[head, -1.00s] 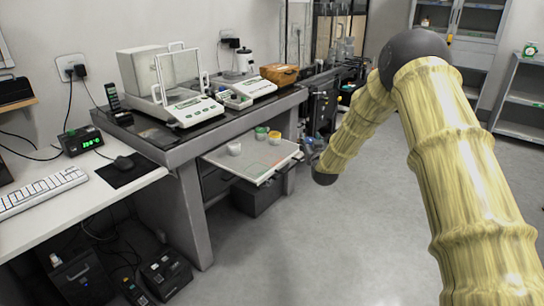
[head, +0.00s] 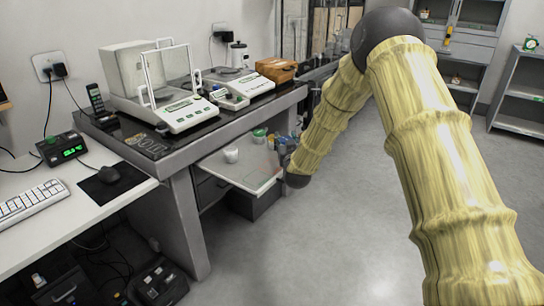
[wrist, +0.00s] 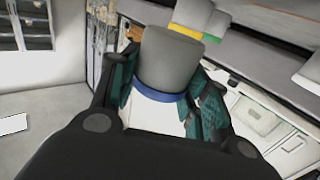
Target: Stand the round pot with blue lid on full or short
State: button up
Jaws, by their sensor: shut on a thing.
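My gripper (wrist: 160,95) is shut on a round grey-and-white pot with a blue band (wrist: 158,94), taken as the round pot with blue lid. The dark green finger pads lie on both sides of it. In the head view my gripper (head: 284,150) is at the right edge of the pull-out shelf (head: 240,178), and the held pot is hard to make out there. Whether it touches the shelf cannot be told. Any "full" or "short" marking is not readable.
A white pot (head: 231,155) and a green-lidded pot (head: 259,134) stand on the shelf. Yellow (wrist: 186,31) and green (wrist: 216,24) bands show behind the held pot in the wrist view. Balances (head: 186,113) and a brown box (head: 277,70) stand on the table above. The floor at right is clear.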

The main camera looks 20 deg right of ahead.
jog(key=a, duration=0.1)
jog(key=s+a, duration=0.1)
jog(key=a, duration=0.1)
jog(key=s+a, duration=0.1)
jog(key=a, duration=0.1)
jog(key=shift+a+f, duration=0.1)
jog(key=shift+f, duration=0.2)
jog(key=shift+s+a+f+b, duration=0.15)
jog(key=shift+f+b, duration=0.45)
jog(key=shift+f, duration=0.3)
jog(key=shift+a+f+b, duration=0.15)
jog(key=shift+f+b, duration=0.4)
jog(key=shift+f, duration=0.35)
jog(key=shift+f, duration=0.1)
jog(key=o, duration=1.1)
jog(key=shift+o, duration=0.2)
